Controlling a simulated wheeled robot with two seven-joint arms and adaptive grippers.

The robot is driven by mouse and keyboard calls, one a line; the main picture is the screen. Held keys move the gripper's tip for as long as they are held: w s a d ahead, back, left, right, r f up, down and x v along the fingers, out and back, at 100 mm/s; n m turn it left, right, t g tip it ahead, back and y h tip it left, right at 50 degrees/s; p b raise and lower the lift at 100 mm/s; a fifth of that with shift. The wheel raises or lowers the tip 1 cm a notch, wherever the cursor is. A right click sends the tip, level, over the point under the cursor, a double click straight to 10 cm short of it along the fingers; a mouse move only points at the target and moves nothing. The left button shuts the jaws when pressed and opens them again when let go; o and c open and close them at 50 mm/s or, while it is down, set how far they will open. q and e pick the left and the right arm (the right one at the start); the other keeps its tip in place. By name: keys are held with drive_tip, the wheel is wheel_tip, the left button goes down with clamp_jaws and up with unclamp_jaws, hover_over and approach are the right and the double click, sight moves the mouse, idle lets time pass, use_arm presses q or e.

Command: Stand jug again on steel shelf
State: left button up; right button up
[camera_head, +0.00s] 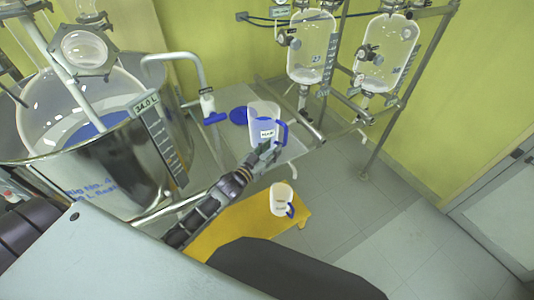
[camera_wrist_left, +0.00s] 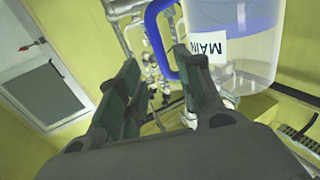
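The clear jug (camera_head: 263,122) with a blue handle, a white label and blue contents appears upright at the steel shelf (camera_head: 295,149). I cannot tell whether its base touches the shelf. My left gripper (camera_head: 264,152) is at the handle side of the jug, in front of its lower part. In the left wrist view the gripper (camera_wrist_left: 160,85) has its fingers apart, with the blue handle (camera_wrist_left: 155,38) showing at the gap between them. My right gripper is not in view.
A smaller white jug (camera_head: 281,199) with a blue handle stands on a yellow stool (camera_head: 238,222) below. A large steel vessel (camera_head: 125,165) is at left; glass reactors (camera_head: 387,55) hang on a frame at back right.

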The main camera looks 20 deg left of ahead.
use_arm(q)
drive_tip(key=shift+v, duration=1.2)
drive_tip(key=shift+d, duration=0.1)
drive_tip(key=s+d+p, duration=0.3)
drive_tip(key=s+d, duration=0.3)
drive_tip(key=d, duration=0.1)
drive_tip(key=shift+d, duration=0.4)
idle(0.9)
drive_tip(key=shift+s, duration=0.1)
idle(0.5)
